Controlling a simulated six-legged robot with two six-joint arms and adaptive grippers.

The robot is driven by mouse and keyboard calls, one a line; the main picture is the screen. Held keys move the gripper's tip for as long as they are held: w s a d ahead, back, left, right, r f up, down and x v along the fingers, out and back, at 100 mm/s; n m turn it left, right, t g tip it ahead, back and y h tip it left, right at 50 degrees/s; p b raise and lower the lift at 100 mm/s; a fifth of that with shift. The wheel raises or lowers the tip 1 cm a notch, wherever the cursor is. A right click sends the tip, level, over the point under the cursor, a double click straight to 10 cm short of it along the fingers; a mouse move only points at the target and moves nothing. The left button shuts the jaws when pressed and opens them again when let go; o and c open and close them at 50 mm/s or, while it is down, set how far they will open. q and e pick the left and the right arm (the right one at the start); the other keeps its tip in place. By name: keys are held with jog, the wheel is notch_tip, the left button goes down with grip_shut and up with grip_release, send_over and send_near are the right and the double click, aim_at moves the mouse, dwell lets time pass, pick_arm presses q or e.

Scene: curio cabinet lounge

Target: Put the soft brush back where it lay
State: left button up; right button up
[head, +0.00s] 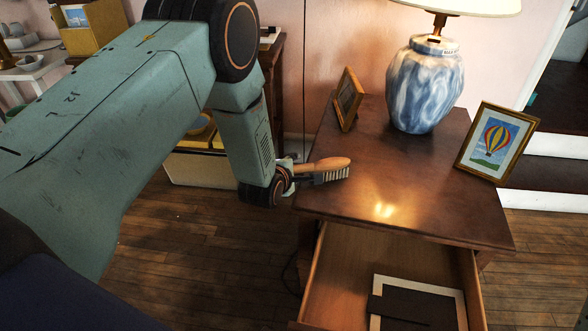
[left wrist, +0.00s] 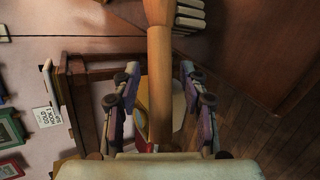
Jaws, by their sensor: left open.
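The soft brush (head: 328,163), with a wooden back and pale bristles, is at the left edge of the brown cabinet top (head: 425,180). Its bristles show on the near side. My left gripper (head: 299,178) is at the brush's handle end, beside the cabinet edge. In the left wrist view the brush handle (left wrist: 159,55) runs lengthwise between the two fingers of my left gripper (left wrist: 160,75). The fingers stand apart, with a gap on each side of the handle. Whether the brush rests fully on the top is hard to tell. My right gripper is not in view.
A blue-white lamp (head: 425,85) stands at the back of the top. A balloon picture (head: 497,142) stands at the right, another frame (head: 348,98) at the back left. The drawer (head: 345,270) below is open, with a flat framed item (head: 415,303) inside. The top's middle is clear.

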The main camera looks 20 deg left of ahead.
pick_arm(q)
jog(key=shift+s+r, duration=0.1)
jog(key=shift+r, duration=0.15)
jog(key=p+v, duration=0.4)
jog(key=v, duration=0.7)
jog(key=shift+s+r, duration=0.2)
jog(key=shift+s, duration=0.15)
jog(key=shift+f, duration=0.1)
